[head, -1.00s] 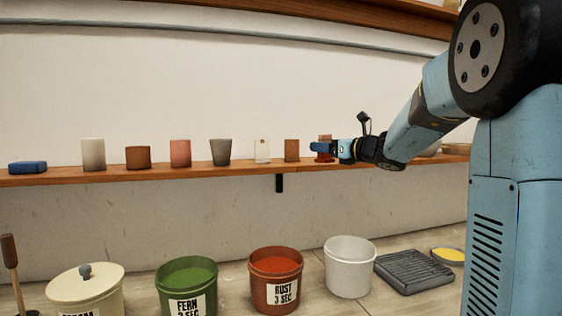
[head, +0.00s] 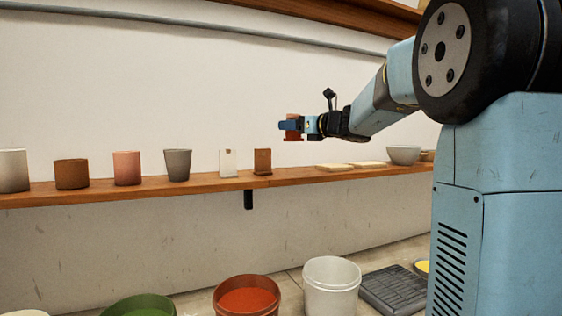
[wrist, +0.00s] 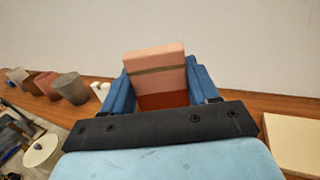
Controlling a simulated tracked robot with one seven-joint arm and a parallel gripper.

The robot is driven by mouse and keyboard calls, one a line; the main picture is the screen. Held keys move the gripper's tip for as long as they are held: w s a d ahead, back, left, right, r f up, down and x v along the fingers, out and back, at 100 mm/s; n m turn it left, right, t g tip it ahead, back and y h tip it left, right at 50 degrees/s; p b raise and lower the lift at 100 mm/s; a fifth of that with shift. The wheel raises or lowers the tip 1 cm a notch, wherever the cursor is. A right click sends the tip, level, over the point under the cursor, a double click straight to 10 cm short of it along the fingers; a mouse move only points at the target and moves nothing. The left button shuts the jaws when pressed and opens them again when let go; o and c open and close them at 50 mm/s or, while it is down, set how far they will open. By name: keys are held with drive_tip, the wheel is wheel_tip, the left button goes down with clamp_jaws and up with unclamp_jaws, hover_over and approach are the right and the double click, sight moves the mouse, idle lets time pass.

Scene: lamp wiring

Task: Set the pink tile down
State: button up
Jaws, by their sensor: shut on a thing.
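The pink tile (wrist: 156,64) is held upright in my gripper (wrist: 158,85), between its blue fingers in the wrist view. Its upper part is pale pink, with a darker band across it and a rust-red lower part. In the head view my gripper (head: 290,126) is raised above the wooden shelf (head: 290,178), clear of it, with the reddish lower part of the tile (head: 293,136) showing around the fingers. A white tile (head: 228,163) and a brown tile (head: 262,161) stand on the shelf to the left of and below the gripper.
Several cups, including a grey one (head: 177,164) and a pink one (head: 127,168), stand further left on the shelf. Flat cream slabs (head: 336,167) and a grey bowl (head: 403,154) lie to the right. Buckets, including a rust one (head: 247,298) and a white one (head: 331,286), stand below.

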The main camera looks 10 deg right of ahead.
drive_tip(key=w+f, duration=0.6)
drive_tip(key=w, duration=0.1)
drive_tip(key=shift+a+f, duration=0.15)
drive_tip(key=shift+a, duration=0.25)
drive_tip(key=shift+w+f, duration=0.35)
drive_tip(key=shift+f, duration=0.75)
drive_tip(key=shift+w+f, duration=0.1)
drive_tip(key=shift+f, duration=0.8)
drive_tip(key=o, duration=1.2)
drive_tip(key=shift+f, duration=0.1)
drive_tip(key=shift+c, duration=0.2)
